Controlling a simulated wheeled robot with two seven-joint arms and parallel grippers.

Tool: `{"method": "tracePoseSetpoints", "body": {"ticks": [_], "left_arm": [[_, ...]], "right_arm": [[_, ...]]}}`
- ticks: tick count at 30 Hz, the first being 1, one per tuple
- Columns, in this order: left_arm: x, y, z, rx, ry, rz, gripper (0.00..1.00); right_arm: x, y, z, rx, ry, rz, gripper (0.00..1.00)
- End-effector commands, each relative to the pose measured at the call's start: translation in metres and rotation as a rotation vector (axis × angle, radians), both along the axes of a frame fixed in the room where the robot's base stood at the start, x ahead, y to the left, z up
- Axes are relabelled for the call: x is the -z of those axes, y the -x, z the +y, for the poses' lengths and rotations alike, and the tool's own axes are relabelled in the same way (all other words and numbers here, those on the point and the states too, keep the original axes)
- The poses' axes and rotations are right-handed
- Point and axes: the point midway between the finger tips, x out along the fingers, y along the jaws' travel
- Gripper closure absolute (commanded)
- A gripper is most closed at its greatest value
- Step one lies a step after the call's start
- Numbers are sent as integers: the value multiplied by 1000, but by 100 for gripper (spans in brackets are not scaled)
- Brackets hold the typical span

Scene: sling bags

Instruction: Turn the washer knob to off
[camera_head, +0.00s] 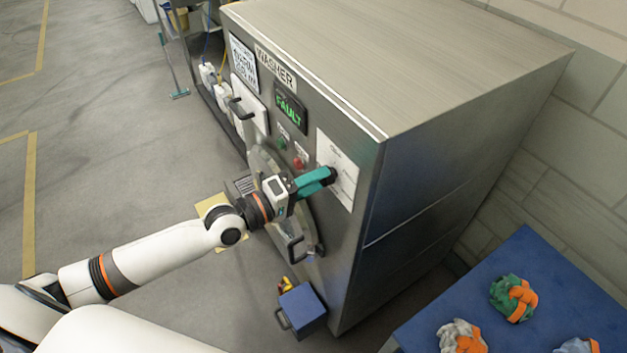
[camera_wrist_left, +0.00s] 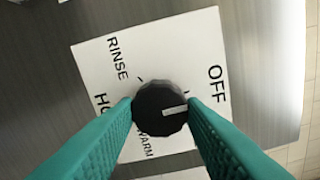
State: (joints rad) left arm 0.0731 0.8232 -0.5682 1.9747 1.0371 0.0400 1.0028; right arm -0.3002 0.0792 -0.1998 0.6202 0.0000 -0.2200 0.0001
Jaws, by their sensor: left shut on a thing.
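The washer (camera_head: 480,60) is a large grey metal machine with a WASHER sign and a green FAULT display. Its black round knob (camera_head: 333,173) sits on a white label plate (camera_head: 345,160) near the front's right edge. In the left wrist view, the knob (camera_wrist_left: 160,108) has a white pointer mark directed right, just below the word OFF (camera_wrist_left: 217,85). RINSE, WARM and a partly hidden word starting with H also show on the plate. My left gripper (camera_head: 322,177) is shut on the knob, with teal fingers (camera_wrist_left: 163,115) on either side. My right gripper is not in view.
A red button (camera_head: 299,162) and a green one are left of the plate. The washer's round door and handle (camera_head: 294,248) are below my left gripper. A blue box (camera_head: 302,308) is on the floor. A blue table (camera_head: 545,270) with cloth bundles (camera_head: 513,298) stands at right.

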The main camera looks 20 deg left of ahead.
Motion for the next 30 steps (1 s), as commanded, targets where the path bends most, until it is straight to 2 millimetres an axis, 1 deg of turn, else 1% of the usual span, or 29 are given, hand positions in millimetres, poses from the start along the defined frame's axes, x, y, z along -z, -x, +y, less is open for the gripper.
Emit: {"method": "tracePoseSetpoints", "body": {"ticks": [1,3,5,14,17,20,26,30], "left_arm": [[-3,-1,0,-1,7,-4,62],[-3,-1,0,-1,6,-4,50],[-2,-1,0,-1,5,-3,41],[0,1,1,-1,2,0,41],[3,7,6,-1,0,1,41],[4,18,15,-1,-2,4,41],[5,51,38,4,-5,4,41],[4,69,53,2,-3,4,41]], "right_arm": [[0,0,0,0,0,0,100],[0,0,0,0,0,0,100],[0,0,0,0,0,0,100],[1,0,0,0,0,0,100],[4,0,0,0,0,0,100],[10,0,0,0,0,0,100],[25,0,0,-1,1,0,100],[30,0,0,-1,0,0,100]]}}
